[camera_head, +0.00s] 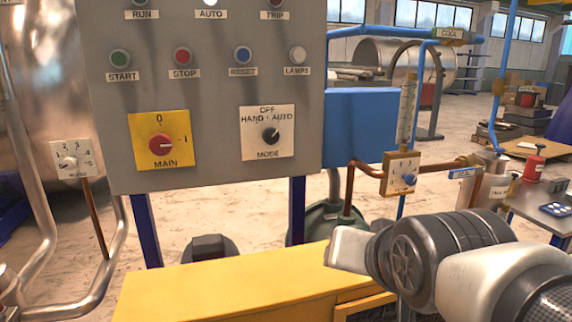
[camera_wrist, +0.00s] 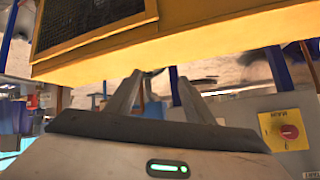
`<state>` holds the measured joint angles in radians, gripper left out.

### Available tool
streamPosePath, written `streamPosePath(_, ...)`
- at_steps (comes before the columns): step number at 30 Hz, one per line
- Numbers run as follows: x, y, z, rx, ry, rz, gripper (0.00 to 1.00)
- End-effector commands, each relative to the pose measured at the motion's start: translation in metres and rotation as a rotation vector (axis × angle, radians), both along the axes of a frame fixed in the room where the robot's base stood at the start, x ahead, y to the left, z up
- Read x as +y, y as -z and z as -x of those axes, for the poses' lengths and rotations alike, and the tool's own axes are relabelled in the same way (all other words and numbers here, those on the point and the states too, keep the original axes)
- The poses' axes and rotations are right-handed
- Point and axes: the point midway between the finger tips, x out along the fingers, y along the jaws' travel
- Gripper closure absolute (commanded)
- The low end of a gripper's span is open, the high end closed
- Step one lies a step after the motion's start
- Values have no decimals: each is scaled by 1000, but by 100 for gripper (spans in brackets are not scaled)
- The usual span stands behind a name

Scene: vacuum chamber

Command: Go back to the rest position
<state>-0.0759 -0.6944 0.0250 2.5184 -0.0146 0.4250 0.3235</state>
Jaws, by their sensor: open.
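My gripper (camera_wrist: 159,82) shows in the wrist view with its two fingers apart and nothing between them. In the head view my gripper (camera_head: 347,250) is a pale block at the end of my arm, at the lower right of centre. It is in front of the grey control panel's lower edge and over the right part of the yellow cabinet (camera_head: 215,285). The fingertips cannot be made out there. In the wrist view the yellow cabinet (camera_wrist: 200,40) fills the top, close beyond the fingers.
The grey control panel (camera_head: 215,110) has a red MAIN knob (camera_head: 161,144) and a black MODE knob (camera_head: 270,135). A blue box (camera_head: 358,125), copper pipes and a small valve plate (camera_head: 400,175) are to its right. A side table (camera_head: 535,205) with small items stands far right.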

Motion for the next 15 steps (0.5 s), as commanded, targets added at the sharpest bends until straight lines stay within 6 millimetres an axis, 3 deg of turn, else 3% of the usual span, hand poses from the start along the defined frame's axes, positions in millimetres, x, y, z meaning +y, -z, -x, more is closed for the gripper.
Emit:
streamPosePath(3, -18, 24, 35, 165, -45, 99, 52)
streamPosePath(8, -33, 48, 86, 375, -136, 192, 52)
streamPosePath(15, -32, -20, 89, 392, -148, 199, 52)
